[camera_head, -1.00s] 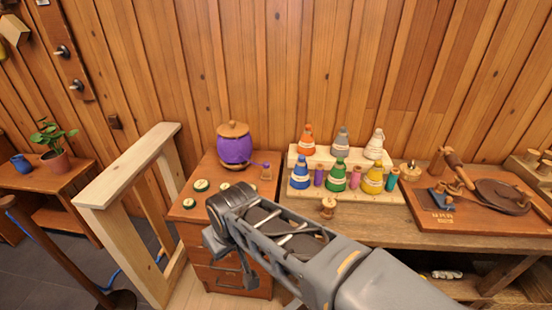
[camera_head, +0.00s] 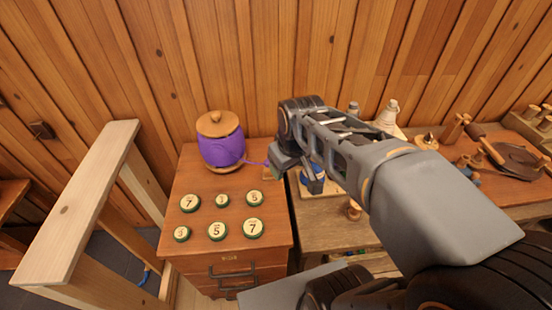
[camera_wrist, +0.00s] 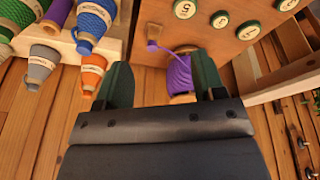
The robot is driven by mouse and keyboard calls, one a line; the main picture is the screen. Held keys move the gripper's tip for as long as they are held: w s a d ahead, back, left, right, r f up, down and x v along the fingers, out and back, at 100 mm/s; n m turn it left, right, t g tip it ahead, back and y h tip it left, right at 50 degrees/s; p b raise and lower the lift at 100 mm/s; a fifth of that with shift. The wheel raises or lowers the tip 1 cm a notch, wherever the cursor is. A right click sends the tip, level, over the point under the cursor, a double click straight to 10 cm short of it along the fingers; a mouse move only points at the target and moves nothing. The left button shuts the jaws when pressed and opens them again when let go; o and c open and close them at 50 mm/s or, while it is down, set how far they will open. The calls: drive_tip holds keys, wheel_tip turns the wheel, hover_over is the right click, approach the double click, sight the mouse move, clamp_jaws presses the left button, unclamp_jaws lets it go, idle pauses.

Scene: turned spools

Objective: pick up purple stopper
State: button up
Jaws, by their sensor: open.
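A rounded purple body (camera_head: 222,148) with a wooden top (camera_head: 217,124) stands at the back of the small cabinet. It looks wound with thread, and a purple strand runs right to a small wooden piece (camera_head: 268,173). I cannot tell for sure that this is the stopper. My gripper (camera_head: 284,160) is right of it, over the cabinet's right edge. In the wrist view my gripper (camera_wrist: 163,80) is open and empty, with the purple body (camera_wrist: 180,72) beyond the fingers, nearer the right one. The wooden piece also shows there (camera_wrist: 154,33).
Several numbered green discs (camera_head: 219,231) lie on the cabinet top (camera_head: 185,218). Cone spools, including an orange one (camera_wrist: 92,75), stand on a stepped rack (camera_wrist: 62,42) beside it. A pale wooden frame (camera_head: 85,205) stands left. The plank wall is close behind.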

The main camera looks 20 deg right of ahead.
drive_tip(key=w+f+n+g+b, duration=0.1)
drive_tip(key=w+f+n+g, duration=0.15)
drive_tip(key=w+n, duration=0.55)
drive_tip(key=w+f+n+g+b, duration=0.1)
drive_tip(key=w+f+n, duration=0.25)
drive_tip(key=w, duration=0.95)
drive_tip(key=shift+t, duration=0.25)
drive_tip(key=f, duration=0.7)
drive_tip(key=shift+s+d+f, duration=0.15)
drive_tip(key=shift+d+f, duration=0.1)
drive_tip(key=shift+d, duration=0.05)
drive_tip(key=shift+w+f+p, duration=0.2)
drive_tip(key=shift+f+p, duration=0.45)
drive_tip(key=shift+f, duration=2.65)
drive_tip(key=c, duration=1)
drive_tip(key=shift+r, duration=0.15)
